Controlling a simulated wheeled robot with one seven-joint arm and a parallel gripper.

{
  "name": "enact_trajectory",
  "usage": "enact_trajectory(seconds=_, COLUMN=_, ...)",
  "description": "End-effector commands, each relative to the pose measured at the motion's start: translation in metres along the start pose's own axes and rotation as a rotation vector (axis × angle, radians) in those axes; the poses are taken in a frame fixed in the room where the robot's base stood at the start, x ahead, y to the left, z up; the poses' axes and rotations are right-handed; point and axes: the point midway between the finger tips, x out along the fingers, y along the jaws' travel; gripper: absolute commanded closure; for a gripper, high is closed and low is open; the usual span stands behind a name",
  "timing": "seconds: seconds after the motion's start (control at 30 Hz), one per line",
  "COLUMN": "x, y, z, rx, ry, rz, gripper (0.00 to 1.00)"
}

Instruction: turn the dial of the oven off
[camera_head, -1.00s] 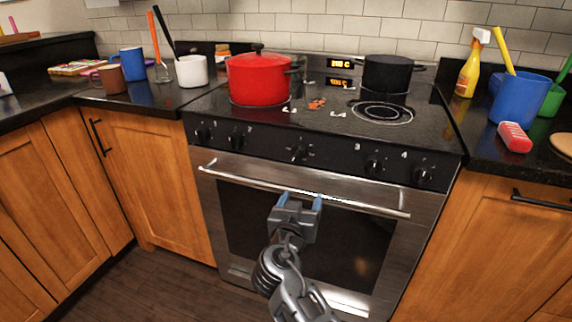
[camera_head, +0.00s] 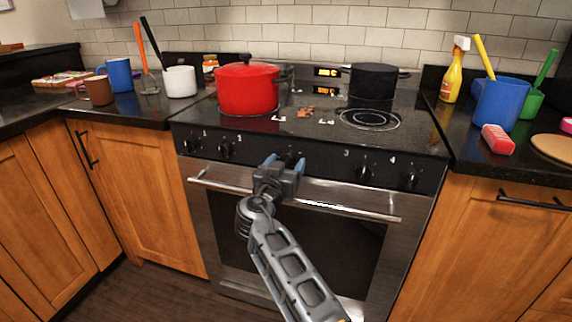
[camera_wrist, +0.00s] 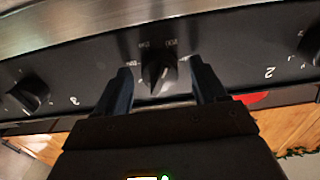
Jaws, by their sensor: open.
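The oven's middle dial (camera_wrist: 158,76), a black knob with a pointer ridge and small printed marks around it, sits on the black control panel. In the wrist view, which is upside down, it lies between my two fingers. My gripper (camera_head: 284,162) is open in front of the panel, one finger on each side of the dial; it also shows in the wrist view (camera_wrist: 163,82). Whether the fingers touch the dial cannot be told. In the head view my gripper mostly hides the dial. The oven door (camera_head: 310,225) is closed.
Burner knobs 1 and 2 (camera_head: 225,148) are left of my gripper; knobs 3 (camera_head: 364,170) and 4 (camera_head: 410,177) are right. The oven handle (camera_head: 350,209) runs just below. A red pot (camera_head: 247,90) and a black pot (camera_head: 373,82) stand on the cooktop.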

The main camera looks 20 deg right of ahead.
Motion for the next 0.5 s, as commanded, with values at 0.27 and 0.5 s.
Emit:
enact_trajectory(seconds=0.27, x=0.0018, y=0.0002, z=-0.0001, rx=0.000, ry=0.000, rz=0.000, gripper=0.29)
enact_trajectory(seconds=0.5, x=0.0017, y=0.0003, z=0.0000, rx=0.000, ry=0.000, rz=0.000, gripper=0.52)
